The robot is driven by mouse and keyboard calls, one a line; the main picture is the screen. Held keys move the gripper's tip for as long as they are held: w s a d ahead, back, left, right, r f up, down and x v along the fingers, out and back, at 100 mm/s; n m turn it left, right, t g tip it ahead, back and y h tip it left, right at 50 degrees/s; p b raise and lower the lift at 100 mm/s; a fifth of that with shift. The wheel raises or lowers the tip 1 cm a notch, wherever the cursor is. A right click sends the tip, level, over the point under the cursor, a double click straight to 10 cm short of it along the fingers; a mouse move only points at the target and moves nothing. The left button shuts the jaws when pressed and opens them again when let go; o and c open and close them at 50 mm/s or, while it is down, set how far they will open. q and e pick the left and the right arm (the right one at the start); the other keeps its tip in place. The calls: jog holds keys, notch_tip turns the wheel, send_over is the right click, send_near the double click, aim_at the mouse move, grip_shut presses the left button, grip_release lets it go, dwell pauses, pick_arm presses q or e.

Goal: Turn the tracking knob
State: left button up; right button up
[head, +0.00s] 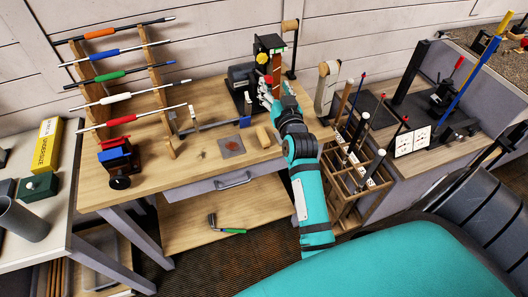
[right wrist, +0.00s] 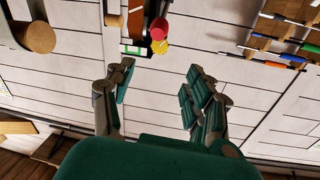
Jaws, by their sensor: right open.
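A black device (head: 243,82) stands at the back of the wooden workbench. It carries a yellow knob (head: 262,58) and a red knob (head: 268,79). Which of them is the tracking knob I cannot tell, as no label is readable. My right gripper (head: 270,97) is just in front of the device, by the red knob. In the right wrist view the red knob (right wrist: 158,28) and yellow knob (right wrist: 160,46) are beyond the open fingers (right wrist: 158,88), with nothing between the fingertips. A green level vial (right wrist: 134,49) shows beside the knobs. My left gripper is out of view.
A rack of golf clubs (head: 155,95) stands at the left of the bench. A slotted wooden club holder (head: 350,190) is right of my right arm. A red-and-blue vise (head: 118,160) sits at the bench's front left.

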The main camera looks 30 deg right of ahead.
jog(key=s+a+f+n+g+y, duration=0.5)
jog(key=s+a+f+g, duration=0.1)
jog(key=s+a+f, duration=0.5)
jog(key=shift+s+a, duration=0.4)
jog(key=shift+s, duration=0.2)
jog(key=s+a+f+g+y+b, duration=0.1)
jog(key=s+a+f+g+b, duration=0.15)
jog(key=f, duration=0.95)
jog(key=s+a+f+n+g+b, duration=0.1)
jog(key=s+f, duration=0.2)
jog(key=f, duration=0.9)
jog(key=s+a+f+g+y+b, duration=0.1)
jog(key=s+f+g+b, duration=0.15)
jog(key=f, duration=0.85)
jog(key=s+d+f+n+g+b, duration=0.1)
jog(key=s+f+g+b, duration=0.1)
jog(key=s+f, duration=0.9)
jog(key=s+f+n+g+b, duration=0.1)
jog(key=s+f+g+b, duration=0.1)
jog(key=s+f, duration=0.9)
jog(key=s, duration=0.6)
jog(key=shift+d+f+h, duration=0.25)
jog(key=shift+d+h, duration=0.1)
jog(key=shift+h, duration=0.05)
